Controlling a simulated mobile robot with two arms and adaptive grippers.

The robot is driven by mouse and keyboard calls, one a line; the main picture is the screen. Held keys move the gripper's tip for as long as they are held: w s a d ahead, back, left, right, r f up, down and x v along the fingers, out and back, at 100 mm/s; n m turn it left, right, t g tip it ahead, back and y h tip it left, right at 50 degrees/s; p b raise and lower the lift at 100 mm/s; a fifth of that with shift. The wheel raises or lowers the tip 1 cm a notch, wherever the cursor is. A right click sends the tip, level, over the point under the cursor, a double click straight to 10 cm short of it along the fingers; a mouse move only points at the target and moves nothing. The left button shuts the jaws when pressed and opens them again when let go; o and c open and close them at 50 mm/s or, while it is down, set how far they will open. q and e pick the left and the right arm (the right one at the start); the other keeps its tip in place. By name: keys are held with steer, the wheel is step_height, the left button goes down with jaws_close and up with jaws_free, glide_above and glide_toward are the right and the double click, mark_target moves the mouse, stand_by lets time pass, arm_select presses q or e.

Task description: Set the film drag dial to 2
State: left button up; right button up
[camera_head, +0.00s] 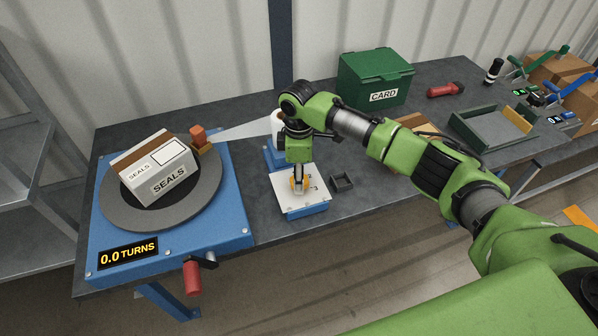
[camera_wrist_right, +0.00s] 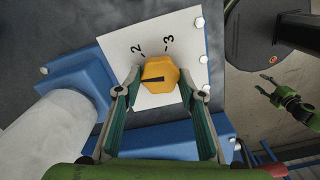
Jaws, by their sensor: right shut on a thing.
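The film drag dial is an orange-yellow knob (camera_wrist_right: 160,70) on a white plate (camera_head: 287,191) over a blue base. In the right wrist view its black mark runs toward the left edge, below the direction of the printed 2 (camera_wrist_right: 137,48); the 3 (camera_wrist_right: 168,43) is to the upper right. My right gripper (camera_head: 298,187) points down at the knob and is shut on it; its fingers (camera_wrist_right: 165,90) also show in the wrist view on either side. My left gripper (camera_wrist_right: 269,86) shows small at the right of the wrist view, its fingers apart and empty.
Left of the dial, a blue stand carries a turntable (camera_head: 120,213) with a SEALS box (camera_head: 158,170) and a 0.0 TURNS display (camera_head: 128,253). Film stretches from a white roll behind the dial.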

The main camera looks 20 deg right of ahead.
steer(key=m+p, duration=0.2)
steer(key=p, duration=0.1)
steer(key=m+p, duration=0.3)
steer(key=shift+a+r, duration=0.1)
steer(key=shift+r, duration=0.1)
steer(key=m+p, duration=0.2)
steer(key=shift+f+m, duration=0.1)
steer(key=shift+m, duration=0.3)
steer(key=shift+f+m+p, duration=0.1)
steer(key=shift+m+p, duration=0.65)
steer(key=shift+m, duration=0.35)
steer(key=o, duration=1.1)
steer(key=shift+w, duration=0.1)
